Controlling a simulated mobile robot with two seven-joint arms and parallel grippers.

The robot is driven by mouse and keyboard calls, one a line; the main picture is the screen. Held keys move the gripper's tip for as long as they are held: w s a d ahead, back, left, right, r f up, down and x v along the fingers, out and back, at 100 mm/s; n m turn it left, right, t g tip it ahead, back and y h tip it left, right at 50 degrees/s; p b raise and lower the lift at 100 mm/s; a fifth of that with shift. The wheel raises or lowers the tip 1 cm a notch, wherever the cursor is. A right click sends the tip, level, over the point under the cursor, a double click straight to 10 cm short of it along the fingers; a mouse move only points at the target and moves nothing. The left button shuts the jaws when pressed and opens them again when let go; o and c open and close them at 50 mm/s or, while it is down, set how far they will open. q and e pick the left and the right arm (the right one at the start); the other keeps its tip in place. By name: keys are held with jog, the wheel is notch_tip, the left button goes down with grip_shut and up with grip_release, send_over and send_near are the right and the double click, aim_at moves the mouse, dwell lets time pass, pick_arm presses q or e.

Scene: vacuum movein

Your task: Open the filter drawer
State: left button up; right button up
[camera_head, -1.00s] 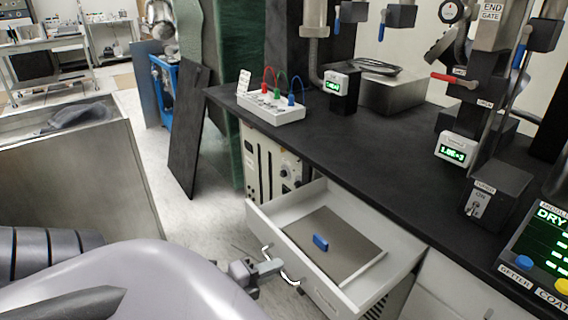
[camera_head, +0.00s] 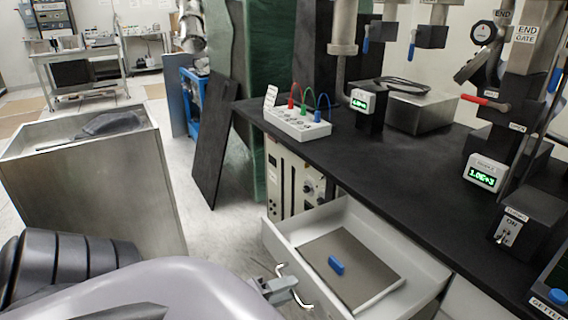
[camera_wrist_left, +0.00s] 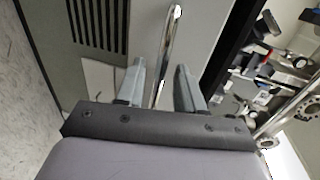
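The filter drawer (camera_head: 385,228) is a light grey drawer standing pulled out below the black counter in the head view. A flat grey-brown panel (camera_head: 360,280) and a small blue block (camera_head: 336,265) are inside it. Its curved metal handle (camera_head: 305,299) is on the front face. My left gripper (camera_head: 280,288) is at this handle. In the left wrist view, the two fingers of my left gripper (camera_wrist_left: 160,82) stand apart, with the handle bar (camera_wrist_left: 171,45) running between them. I see gaps beside the bar. My right gripper is not in view.
The black counter (camera_head: 400,170) overhangs the drawer and carries a white cable box (camera_head: 297,123) and several instruments. A metal cart (camera_head: 100,180) stands at the left. A dark panel (camera_head: 211,140) leans behind. Open floor (camera_head: 215,235) lies between cart and counter.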

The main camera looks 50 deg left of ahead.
pick_arm(q)
jog(key=shift+s, duration=0.1)
jog(key=v, duration=0.7)
dwell(0.5)
jog(key=w+d+n+g+p, duration=0.1)
jog(key=d+n+p, duration=0.3)
jog(key=d+n, duration=0.4)
jog(key=w+d+n+g+h+p, duration=0.1)
jog(key=d+n+g+p, duration=0.3)
jog(key=d+n, duration=0.4)
jog(key=d, duration=0.4)
jog(key=shift+w+d, duration=0.3)
jog(key=shift+n, duration=0.3)
